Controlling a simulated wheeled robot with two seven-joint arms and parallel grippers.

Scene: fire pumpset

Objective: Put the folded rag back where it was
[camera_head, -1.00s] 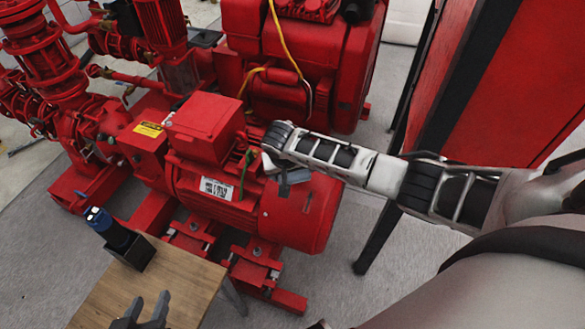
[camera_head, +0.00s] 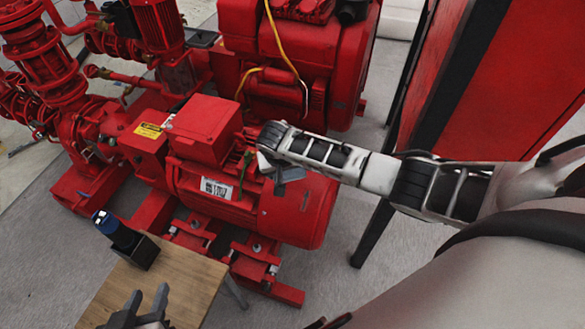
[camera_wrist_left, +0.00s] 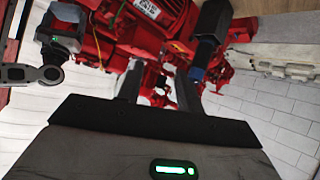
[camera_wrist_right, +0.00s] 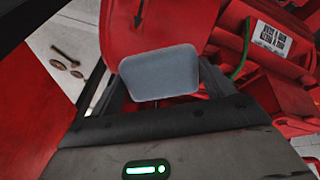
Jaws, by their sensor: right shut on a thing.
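My right gripper (camera_head: 270,172) is shut on the folded rag, a small grey-blue pad (camera_wrist_right: 160,72) that fills the space between its fingers in the right wrist view. In the head view the rag (camera_head: 291,174) shows as a grey patch below the gripper, in front of the rounded end of the red motor (camera_head: 295,215). I cannot tell whether the rag touches the motor. My left gripper (camera_head: 147,300) is low in the head view over the wooden table (camera_head: 185,283). Its fingers are apart and empty, and they also show in the left wrist view (camera_wrist_left: 160,85).
A green wire (camera_wrist_right: 242,60) hangs beside the motor's white label (camera_head: 216,188). A red cabinet (camera_head: 500,80) stands at the right.

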